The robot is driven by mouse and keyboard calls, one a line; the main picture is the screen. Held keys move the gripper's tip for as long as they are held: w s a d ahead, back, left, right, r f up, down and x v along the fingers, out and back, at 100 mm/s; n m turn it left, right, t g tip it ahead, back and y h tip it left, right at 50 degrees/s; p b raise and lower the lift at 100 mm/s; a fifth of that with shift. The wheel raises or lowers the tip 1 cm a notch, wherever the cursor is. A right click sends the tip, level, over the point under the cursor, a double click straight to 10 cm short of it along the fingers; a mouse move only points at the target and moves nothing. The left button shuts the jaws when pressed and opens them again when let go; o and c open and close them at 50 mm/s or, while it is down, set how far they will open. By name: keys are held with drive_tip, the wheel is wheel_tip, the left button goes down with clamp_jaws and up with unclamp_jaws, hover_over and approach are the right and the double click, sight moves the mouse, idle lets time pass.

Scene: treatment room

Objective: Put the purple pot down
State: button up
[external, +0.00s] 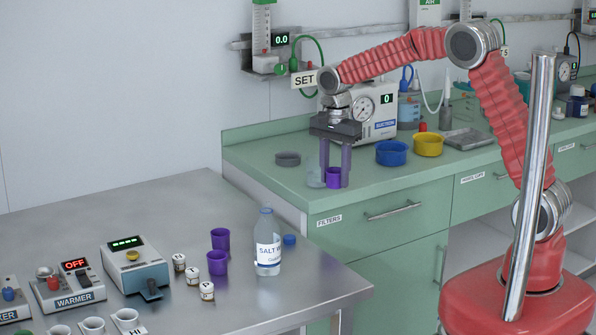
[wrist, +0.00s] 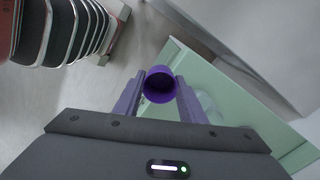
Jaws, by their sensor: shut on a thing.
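The purple pot (external: 333,178) is between the two fingers of my gripper (external: 335,180), over the front left part of the green counter (external: 380,180). My gripper points down and is shut on the pot. In the wrist view the pot (wrist: 160,84) is held between the fingertips (wrist: 160,90), and its open dark mouth faces the camera. I cannot tell whether its base touches the counter. A clear glass vessel (external: 315,177) stands just left of the pot, partly behind a finger.
A grey dish (external: 288,159), a blue bowl (external: 391,153) and a yellow bowl (external: 428,145) stand on the counter. A gauge box (external: 372,115) is behind. The steel table (external: 190,200) holds two purple cups (external: 218,262), a salt bottle (external: 267,245) and small jars.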

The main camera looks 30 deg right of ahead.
drive_tip(key=w+d+r+m, duration=0.3)
drive_tip(key=w+d+m, duration=0.1)
drive_tip(key=d, duration=0.3)
drive_tip(key=w+d+r+m, duration=0.3)
drive_tip(key=w+d+m, duration=0.2)
drive_tip(key=d, duration=0.3)
drive_tip(key=shift+w+d+r, duration=0.15)
drive_tip(key=shift+d+r, duration=0.1)
hover_over(361, 176)
drive_tip(key=shift+w+f, duration=0.2)
drive_tip(key=shift+f, duration=2.95)
drive_tip(key=shift+f, duration=1.9)
